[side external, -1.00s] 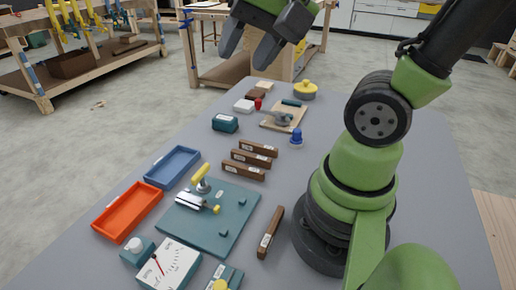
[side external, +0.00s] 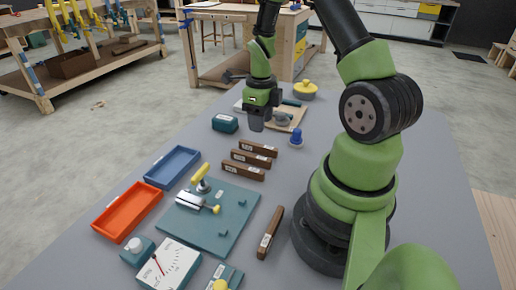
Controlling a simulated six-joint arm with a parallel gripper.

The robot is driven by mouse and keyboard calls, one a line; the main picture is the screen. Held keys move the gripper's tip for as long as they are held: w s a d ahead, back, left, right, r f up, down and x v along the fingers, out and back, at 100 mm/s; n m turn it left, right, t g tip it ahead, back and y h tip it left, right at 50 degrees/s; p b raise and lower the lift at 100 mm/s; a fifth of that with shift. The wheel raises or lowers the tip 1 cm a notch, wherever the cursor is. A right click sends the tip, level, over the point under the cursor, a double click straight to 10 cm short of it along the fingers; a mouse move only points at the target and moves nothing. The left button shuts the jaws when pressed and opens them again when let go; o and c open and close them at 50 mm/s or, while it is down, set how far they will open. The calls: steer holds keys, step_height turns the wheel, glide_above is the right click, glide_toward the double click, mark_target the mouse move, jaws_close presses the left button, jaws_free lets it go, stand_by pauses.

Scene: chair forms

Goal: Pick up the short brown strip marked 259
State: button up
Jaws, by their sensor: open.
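Several brown strips with small white labels lie on the grey table. Three lie roughly parallel near the middle: a far strip (side external: 261,149), a middle strip (side external: 254,159) and a near strip (side external: 246,172). Another brown strip (side external: 270,232) lies alone at the front, beside my base. The labels are too small to read, so I cannot tell which is marked 259. My gripper (side external: 257,124) points down just beyond the far strip, apart from it. It is open and empty; the gap between its fingers is hardly visible from here.
A teal fixture plate (side external: 235,200) with a toggle clamp stands left of the lone strip. Blue (side external: 172,167) and orange (side external: 127,212) trays lie at the left edge. A teal block (side external: 225,124) and a blue knob (side external: 296,137) flank my gripper.

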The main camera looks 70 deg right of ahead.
mark_target(261, 145)
steer(key=shift+s+a+f, duration=0.1)
steer(key=shift+a+f, duration=0.05)
steer(key=shift+f, duration=1.65)
steer(key=shift+s+a+f, duration=0.1)
steer(key=shift+f, duration=1.65)
jaws_close()
